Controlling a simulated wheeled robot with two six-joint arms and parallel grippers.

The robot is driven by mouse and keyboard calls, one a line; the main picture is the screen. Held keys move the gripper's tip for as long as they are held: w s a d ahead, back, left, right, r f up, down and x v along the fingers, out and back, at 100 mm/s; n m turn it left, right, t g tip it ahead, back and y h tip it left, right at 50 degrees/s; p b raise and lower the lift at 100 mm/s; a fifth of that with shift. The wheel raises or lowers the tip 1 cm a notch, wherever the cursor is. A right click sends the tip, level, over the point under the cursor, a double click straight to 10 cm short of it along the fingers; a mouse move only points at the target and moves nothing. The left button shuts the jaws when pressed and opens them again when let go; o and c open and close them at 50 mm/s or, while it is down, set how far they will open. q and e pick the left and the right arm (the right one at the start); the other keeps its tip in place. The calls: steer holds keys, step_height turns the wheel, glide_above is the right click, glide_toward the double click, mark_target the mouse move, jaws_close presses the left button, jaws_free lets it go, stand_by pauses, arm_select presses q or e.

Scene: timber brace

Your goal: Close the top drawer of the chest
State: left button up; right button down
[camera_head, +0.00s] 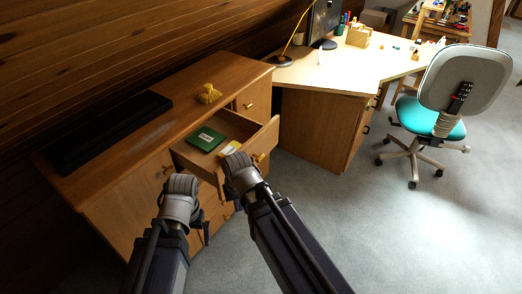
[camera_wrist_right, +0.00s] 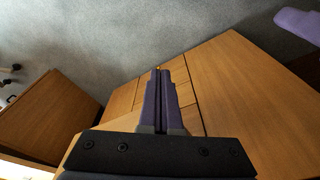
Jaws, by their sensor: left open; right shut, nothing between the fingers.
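The top drawer (camera_head: 262,142) of the wooden chest (camera_head: 120,185) is pulled out. A purple finger (camera_wrist_right: 298,25) shows at the right wrist view's top right.
A yellow ornament (camera_head: 209,94) and a long black case (camera_head: 112,133) stand on the chest top. The grey carpet (camera_head: 390,230) at right is clear.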

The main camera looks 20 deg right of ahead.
steer(key=w+d+r+m+t+p, duration=0.2)
steer(key=w+d+r+m+t, duration=0.25)
steer(key=d, duration=0.45)
steer(key=w+d+r+m+t+p, duration=0.1)
steer(key=w+d+r+m+p, duration=0.1)
steer(key=w+d+r+m, duration=0.45)
steer(key=n+b, duration=0.2)
steer(key=b, duration=0.7)
glide_toward(260, 152)
steer(key=s+x, duration=0.1)
steer(key=x, duration=0.3)
steer(key=shift+w+d+f, duration=0.1)
steer(key=shift+w+f, duration=0.25)
steer(key=shift+w, duration=0.35)
steer(key=w+a, duration=0.4)
steer(key=w, duration=0.1)
steer(key=w+a, duration=0.4)
steer(key=w, duration=0.1)
steer(key=w+a, duration=0.4)
steer(key=w, duration=0.1)
steer(key=shift+w, duration=0.25)
steer(key=shift+s, duration=0.1)
